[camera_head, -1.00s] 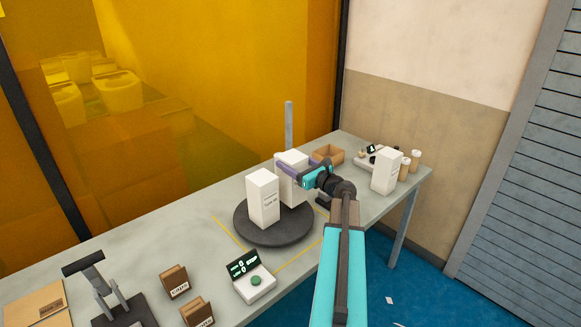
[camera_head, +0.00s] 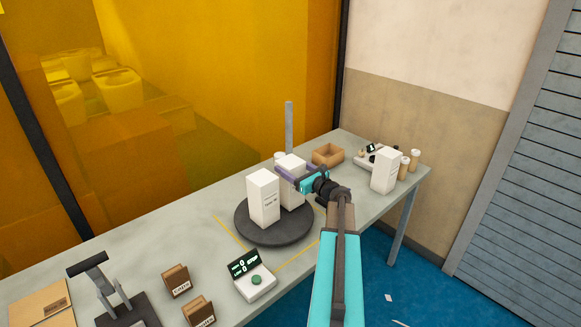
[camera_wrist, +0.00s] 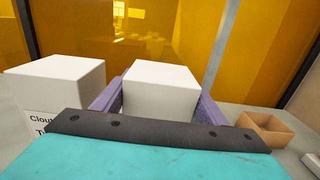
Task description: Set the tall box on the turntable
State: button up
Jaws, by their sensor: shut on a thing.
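The dark round turntable (camera_head: 262,235) stands on the grey table. One tall white box (camera_head: 263,199) with printed text stands upright on it; its top and side also show at the left of the wrist view (camera_wrist: 55,80). My gripper (camera_head: 290,176) is shut on a second tall white box (camera_head: 291,165), just right of and behind the first. In the wrist view the purple fingers flank this held box (camera_wrist: 162,85). The held box is upright and over the turntable's back right part.
Another white box (camera_head: 385,171) stands at the right end of the table (camera_head: 150,235). An open cardboard tray (camera_head: 328,155) lies behind, near a grey post (camera_head: 289,125). A small display unit (camera_head: 252,276) and brown packets (camera_head: 176,281) stand in front. White-lidded cups (camera_head: 409,160) are far right.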

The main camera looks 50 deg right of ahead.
jog(key=shift+f, duration=0.5)
jog(key=o, duration=1.7)
jog(key=shift+r, duration=0.25)
jog(key=shift+s+a+f, duration=0.1)
jog(key=shift+s, duration=0.6)
jog(key=s+b, duration=0.1)
jog(key=s, duration=0.2)
jog(key=s+b, duration=0.1)
jog(key=s, duration=0.3)
jog(key=s+b, duration=0.1)
jog(key=s, duration=0.2)
jog(key=shift+s+a+b, duration=0.3)
jog(key=shift+a, duration=0.05)
